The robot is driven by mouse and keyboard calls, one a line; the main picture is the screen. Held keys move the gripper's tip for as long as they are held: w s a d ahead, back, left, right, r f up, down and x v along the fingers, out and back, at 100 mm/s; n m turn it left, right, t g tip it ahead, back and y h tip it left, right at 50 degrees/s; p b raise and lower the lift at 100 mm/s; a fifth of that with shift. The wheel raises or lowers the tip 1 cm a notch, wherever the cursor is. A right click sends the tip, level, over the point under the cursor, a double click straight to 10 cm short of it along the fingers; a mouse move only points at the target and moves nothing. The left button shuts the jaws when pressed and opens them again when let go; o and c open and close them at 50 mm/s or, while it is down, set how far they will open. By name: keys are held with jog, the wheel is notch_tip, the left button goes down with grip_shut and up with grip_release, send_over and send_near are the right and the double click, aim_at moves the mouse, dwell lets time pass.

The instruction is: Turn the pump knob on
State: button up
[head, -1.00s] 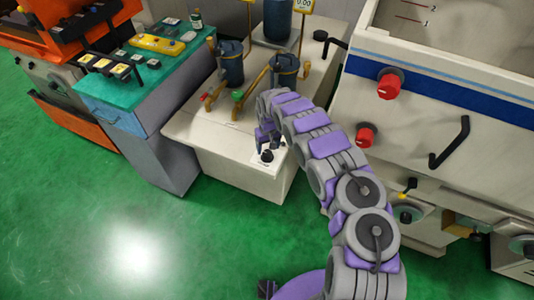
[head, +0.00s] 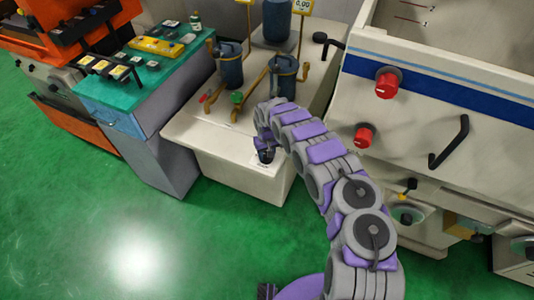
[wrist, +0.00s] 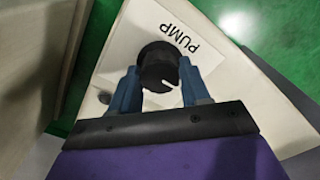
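The pump knob (wrist: 158,65) is black and round. It sits on a white plate marked PUMP (wrist: 181,39), on the front face of the low cream cabinet. My gripper (wrist: 159,75) has one blue finger on each side of the knob in the wrist view. The fingers are apart and very close to its sides; I cannot tell whether they press on it. In the head view my gripper (head: 265,152) is down at the knob (head: 266,157) and partly hides it.
The cream cabinet (head: 215,150) carries blue cups and brass pipes on top. A grey cabinet with a teal top (head: 150,110) stands at left. A large machine with red knobs (head: 386,84) stands at right. Green floor in front is clear.

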jog(key=shift+a, duration=0.1)
jog(key=c, duration=0.4)
jog(key=shift+m, duration=0.3)
jog(key=m, duration=0.2)
jog(key=shift+m+p, duration=0.35)
jog(key=shift+m, duration=0.05)
jog(key=m, duration=0.3)
jog(key=shift+m, duration=0.3)
jog(key=m+p, duration=0.1)
jog(key=m, duration=0.4)
jog(key=shift+w+r+m+p, duration=0.1)
jog(key=shift+m+p, duration=0.2)
jog(key=shift+p, duration=0.05)
jog(key=m+p, duration=0.2)
jog(key=m, duration=0.3)
jog(key=shift+m, duration=0.3)
